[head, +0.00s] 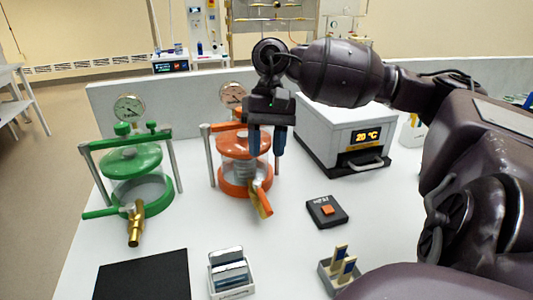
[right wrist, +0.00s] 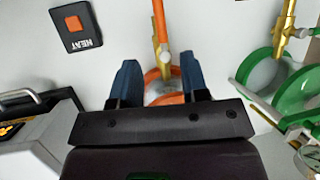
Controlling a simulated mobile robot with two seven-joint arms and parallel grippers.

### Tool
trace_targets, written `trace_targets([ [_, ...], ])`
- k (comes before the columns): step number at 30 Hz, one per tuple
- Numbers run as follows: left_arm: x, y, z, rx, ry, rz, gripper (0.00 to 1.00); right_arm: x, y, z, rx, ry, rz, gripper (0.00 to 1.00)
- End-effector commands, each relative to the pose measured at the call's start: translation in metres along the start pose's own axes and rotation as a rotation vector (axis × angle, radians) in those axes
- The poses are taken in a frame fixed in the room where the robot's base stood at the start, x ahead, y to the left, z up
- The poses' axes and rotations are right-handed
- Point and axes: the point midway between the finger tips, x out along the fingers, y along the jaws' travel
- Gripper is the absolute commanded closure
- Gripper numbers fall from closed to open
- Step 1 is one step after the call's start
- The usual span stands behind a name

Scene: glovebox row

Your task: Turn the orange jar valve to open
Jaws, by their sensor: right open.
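The orange jar (head: 233,181) stands upright on the white bench, left of the white oven. Its valve (head: 264,208) has a brass body and sticks out at the front. The orange lever appears to lie along the brass body; it shows in the right wrist view (right wrist: 159,22). My right gripper (head: 267,152) is open and empty, pointing down, above and in front of the jar's right side. In the right wrist view the valve and part of the jar (right wrist: 165,88) show between and beyond its blue fingers. My left gripper is out of view.
A green jar (head: 140,190) with a brass valve stands at left. A white oven (head: 340,140) reading 20 °C stands at right. A black box with an orange button (head: 327,211), a slide rack (head: 230,272), a vial holder (head: 340,270) and a black mat (head: 145,278) lie nearer.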

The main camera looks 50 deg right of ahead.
Motion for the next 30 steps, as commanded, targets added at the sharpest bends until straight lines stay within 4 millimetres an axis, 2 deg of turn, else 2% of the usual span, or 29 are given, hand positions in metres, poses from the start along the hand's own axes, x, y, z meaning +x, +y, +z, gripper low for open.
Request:
trace_targets([
  [3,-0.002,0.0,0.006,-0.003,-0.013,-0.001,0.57,-0.013,0.0,-0.001,0.0,0.002,0.0,0.59],
  [7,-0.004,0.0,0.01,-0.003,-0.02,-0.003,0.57,-0.019,0.0,0.0,0.0,0.001,0.0,0.59],
  [30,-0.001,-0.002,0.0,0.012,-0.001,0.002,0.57,-0.02,0.0,0.0,0.0,0.0,0.0,0.59],
])
